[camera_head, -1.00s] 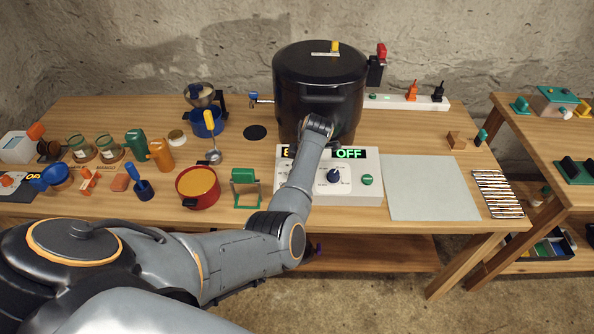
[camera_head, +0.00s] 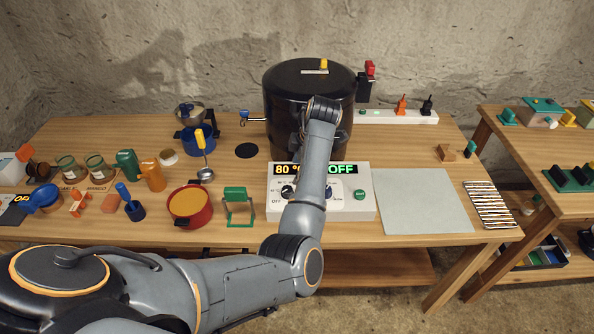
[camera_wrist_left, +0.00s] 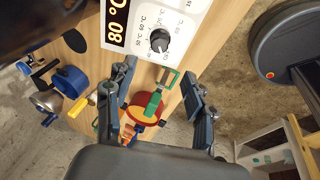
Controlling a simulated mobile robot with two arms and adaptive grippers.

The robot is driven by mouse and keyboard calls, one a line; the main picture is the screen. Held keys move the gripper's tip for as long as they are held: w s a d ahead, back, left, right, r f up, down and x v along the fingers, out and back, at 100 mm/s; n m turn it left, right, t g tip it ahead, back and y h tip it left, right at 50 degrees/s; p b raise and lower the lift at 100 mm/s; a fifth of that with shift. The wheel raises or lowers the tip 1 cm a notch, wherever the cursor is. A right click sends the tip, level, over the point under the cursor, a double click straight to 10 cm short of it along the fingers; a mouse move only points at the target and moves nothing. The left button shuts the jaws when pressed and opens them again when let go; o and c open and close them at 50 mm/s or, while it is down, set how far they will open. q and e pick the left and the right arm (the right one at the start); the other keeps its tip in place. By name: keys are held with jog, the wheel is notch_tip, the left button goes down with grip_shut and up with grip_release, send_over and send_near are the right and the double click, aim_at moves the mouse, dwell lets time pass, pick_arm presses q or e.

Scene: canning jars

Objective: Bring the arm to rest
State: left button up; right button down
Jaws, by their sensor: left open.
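My left arm (camera_head: 310,190) reaches across the table's front edge and rises over the control box (camera_head: 360,210), its far end in front of the big black pot (camera_head: 285,110). The display reads 80 °C and OFF. My right gripper is not in view.
The red pot (camera_head: 190,222) and green stand (camera_head: 238,215) are left of the control box. A blue pot (camera_head: 198,143), jars (camera_head: 68,168) and small tools crowd the left side. A bare grey mat (camera_head: 425,205) and a wire rack (camera_head: 490,205) lie to the right.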

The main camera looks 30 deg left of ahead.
pick_arm(q)
jog(key=shift+f, duration=0.1)
dwell(0.3)
jog(key=s+a+f+m+t, duration=0.1)
jog(key=s+f+m, duration=0.3)
jog(key=s+m, duration=0.15)
jog(key=s+a+f+m, duration=0.1)
jog(key=s+f+m, duration=0.35)
jog(key=s, duration=0.25)
jog(key=s+d+r+m+t+h, duration=0.1)
jog(key=s+d+m+h, duration=0.1)
jog(key=s+d+m, duration=0.75)
jog(key=s+d+m+t+h, duration=0.15)
jog(key=s+d+m, duration=0.45)
jog(key=s, duration=0.6)
notch_tip(320, 180, down, 28)
jog(key=m+g+b, duration=0.2)
jog(key=b, duration=0.1)
jog(key=s+a+f+g+b, duration=0.1)
jog(key=s+a+f, duration=0.3)
jog(key=s+f, duration=1.3)
notch_tip(320, 180, down, 3)
jog(key=shift+s+f+b, duration=0.1)
jog(key=shift+s+b, duration=0.3)
jog(key=shift+b, duration=0.5)
